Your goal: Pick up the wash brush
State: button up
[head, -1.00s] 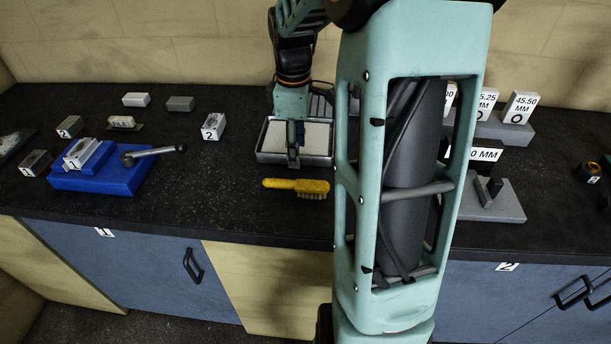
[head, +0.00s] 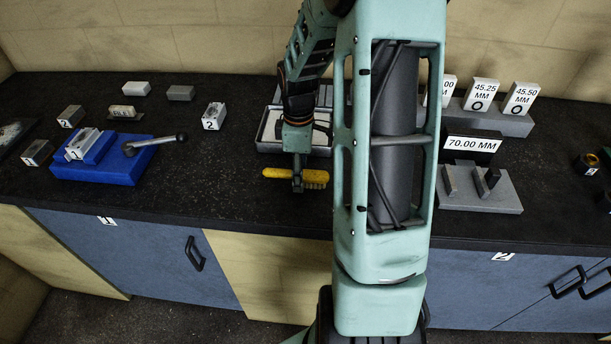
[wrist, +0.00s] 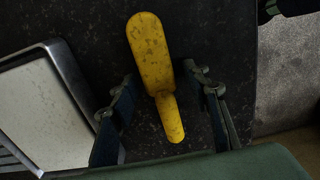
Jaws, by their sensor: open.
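The yellow wash brush (head: 279,173) lies on the black worktop near its front edge, its bristles (head: 316,183) at the right end in the head view. My gripper (head: 298,184) is over the middle of the brush, partly hiding it. In the wrist view the brush (wrist: 152,60) runs lengthwise, and its narrower part passes between the two fingers of my open gripper (wrist: 160,98). There is a gap on each side of it. I cannot tell how far down the fingertips are beside it.
A metal tray with a pale inside (head: 268,132) stands just behind the brush, also large at the left in the wrist view (wrist: 45,105). A blue fixture (head: 100,168) with a lever is at left; a grey block stand (head: 490,195) is at right. Worktop left of the brush is clear.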

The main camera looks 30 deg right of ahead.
jog(key=shift+f, duration=0.35)
jog(key=shift+c, duration=0.2)
grip_shut()
jog(key=shift+r, duration=0.2)
